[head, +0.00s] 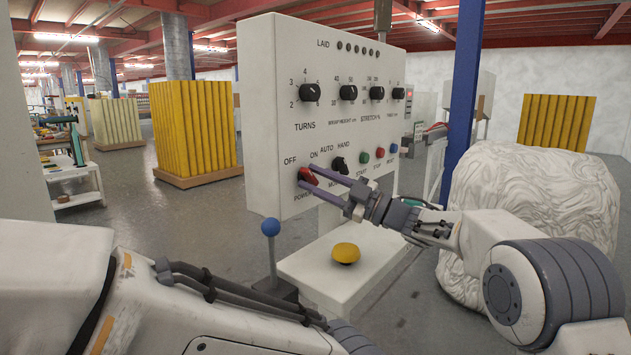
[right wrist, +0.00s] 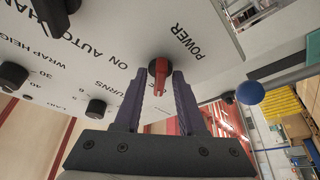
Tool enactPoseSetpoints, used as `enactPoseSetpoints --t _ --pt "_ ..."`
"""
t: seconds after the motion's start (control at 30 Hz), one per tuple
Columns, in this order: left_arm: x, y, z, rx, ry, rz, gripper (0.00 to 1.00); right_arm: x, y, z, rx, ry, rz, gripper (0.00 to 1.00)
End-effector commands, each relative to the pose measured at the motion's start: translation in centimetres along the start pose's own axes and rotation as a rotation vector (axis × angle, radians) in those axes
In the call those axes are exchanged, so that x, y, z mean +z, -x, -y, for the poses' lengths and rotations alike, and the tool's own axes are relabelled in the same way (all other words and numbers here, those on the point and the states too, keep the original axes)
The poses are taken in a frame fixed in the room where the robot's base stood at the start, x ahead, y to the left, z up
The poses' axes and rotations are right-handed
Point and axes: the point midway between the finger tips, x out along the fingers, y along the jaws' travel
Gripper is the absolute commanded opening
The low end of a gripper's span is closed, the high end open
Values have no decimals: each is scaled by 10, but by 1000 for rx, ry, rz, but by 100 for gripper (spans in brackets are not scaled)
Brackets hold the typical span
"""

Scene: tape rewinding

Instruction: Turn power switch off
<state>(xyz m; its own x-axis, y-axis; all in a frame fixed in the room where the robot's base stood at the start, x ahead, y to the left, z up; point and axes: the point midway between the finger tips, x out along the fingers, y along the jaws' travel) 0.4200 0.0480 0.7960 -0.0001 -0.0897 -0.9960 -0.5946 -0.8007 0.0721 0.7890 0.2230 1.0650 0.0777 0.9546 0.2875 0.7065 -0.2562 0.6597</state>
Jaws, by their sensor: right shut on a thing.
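The red power switch (head: 307,174) is a rotary knob at the lower left of the white control panel (head: 262,120), between the OFF and ON labels and above POWER. In the head view its handle looks slanted toward OFF, though the fingers partly cover it. My right gripper (head: 316,182) reaches in from the right and is shut on the knob. In the right wrist view, the red knob (right wrist: 159,76) sits between the two purple-grey fingers, with ON and POWER readable beside it. My left arm shows at lower left, but its gripper is out of view.
A black AUTO/HAND knob (head: 339,165) and green and red buttons sit right of the switch. A wrapped white bundle (head: 545,190) stands at right.

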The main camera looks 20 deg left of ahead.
Motion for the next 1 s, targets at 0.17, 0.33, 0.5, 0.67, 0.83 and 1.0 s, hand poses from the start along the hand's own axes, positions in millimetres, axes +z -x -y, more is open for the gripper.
enactPoseSetpoints --t 0.17,0.33,0.5,0.67,0.83,1.0 --pt "0 1 0 0 0 0 50 1 1 -2 -18 52 2 0" --pt "0 1 0 0 0 0 50 0 1 -2 -27 72 2 0" --pt "0 1 0 0 0 0 50 0 0 -1 -29 76 2 0" --pt "0 1 0 0 0 0 50 0 0 -1 -29 76 2 0" --pt "0 1 0 0 0 0 50 0 0 -1 -29 75 2 46" --pt "0 1 0 0 0 0 50 0 0 -1 -30 75 1 46"
